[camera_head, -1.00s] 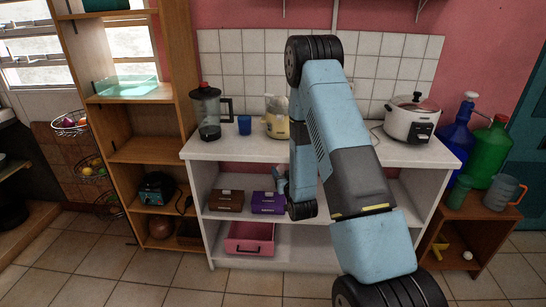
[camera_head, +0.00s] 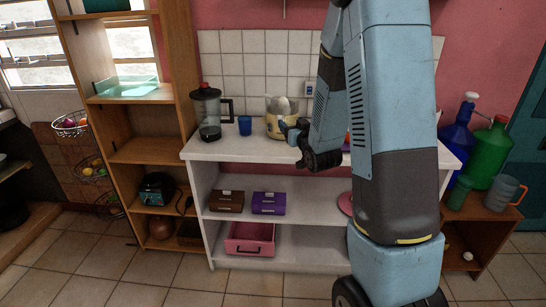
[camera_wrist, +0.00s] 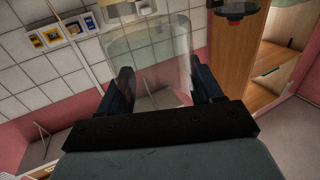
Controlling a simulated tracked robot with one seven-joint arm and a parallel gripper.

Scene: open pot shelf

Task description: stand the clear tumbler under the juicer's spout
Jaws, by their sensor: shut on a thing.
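The clear tumbler (camera_wrist: 150,60) is between the two fingers of my gripper (camera_wrist: 165,88) in the wrist view. It is see-through, and the tiled wall shows through it. In the head view my gripper (camera_head: 298,132) is at counter height, at the front right side of the yellow juicer (camera_head: 275,127); the tumbler is too faint to make out there. The juicer stands on the white counter with a grey top. My gripper covers part of its right side, and I cannot make out its spout.
Below are a brown box (camera_head: 226,202), a purple box (camera_head: 268,203) and a pink crate (camera_head: 249,238). My arm hides the counter's right part.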

